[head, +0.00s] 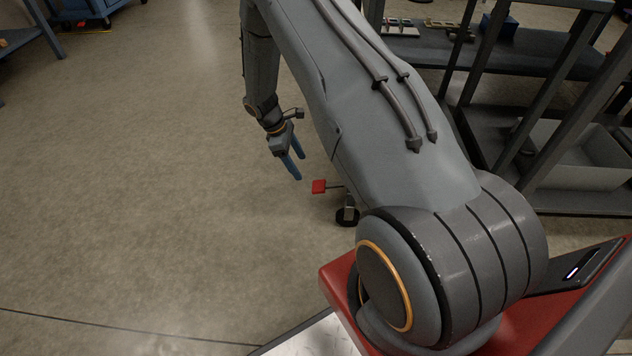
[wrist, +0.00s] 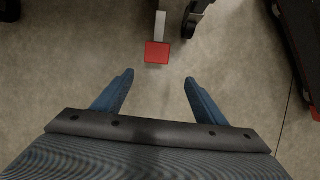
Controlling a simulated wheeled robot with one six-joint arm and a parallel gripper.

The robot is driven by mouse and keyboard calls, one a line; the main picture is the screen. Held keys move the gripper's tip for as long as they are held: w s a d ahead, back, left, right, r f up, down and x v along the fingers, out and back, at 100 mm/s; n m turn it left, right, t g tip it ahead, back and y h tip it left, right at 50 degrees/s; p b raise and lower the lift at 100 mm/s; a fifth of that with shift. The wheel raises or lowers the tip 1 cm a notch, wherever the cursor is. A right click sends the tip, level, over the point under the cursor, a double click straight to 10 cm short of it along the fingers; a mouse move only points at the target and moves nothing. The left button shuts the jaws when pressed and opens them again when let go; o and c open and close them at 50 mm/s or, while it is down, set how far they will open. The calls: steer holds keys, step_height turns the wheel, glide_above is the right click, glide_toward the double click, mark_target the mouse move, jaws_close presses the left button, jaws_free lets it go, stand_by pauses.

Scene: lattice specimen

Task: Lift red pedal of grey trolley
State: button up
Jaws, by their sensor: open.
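The red pedal (head: 319,186) sits low over the floor at the end of a short metal lever, beside a dark caster wheel (head: 347,216). In the wrist view the red pedal (wrist: 158,53) is ahead of my gripper, near the top centre, on a light grey lever. My gripper (head: 294,168) points downward with blue fingers, a little above and left of the pedal. In the wrist view my gripper (wrist: 158,80) is open and empty, and the pedal lies beyond the gap between the fingertips, apart from them. Most of the trolley is hidden behind my arm in the head view.
Grey shelving (head: 480,60) with a pale bin (head: 585,155) stands at the right. A blue cart (head: 90,8) and a bench (head: 30,30) are at the far left. The concrete floor (head: 150,180) on the left is clear.

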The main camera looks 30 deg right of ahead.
mark_target(318, 185)
steer(key=x, duration=0.4)
steer(key=d+b+x, duration=0.1)
steer(key=x, duration=0.3)
steer(key=d+b+x, duration=0.1)
steer(key=x, duration=0.3)
steer(key=shift+r, duration=0.1)
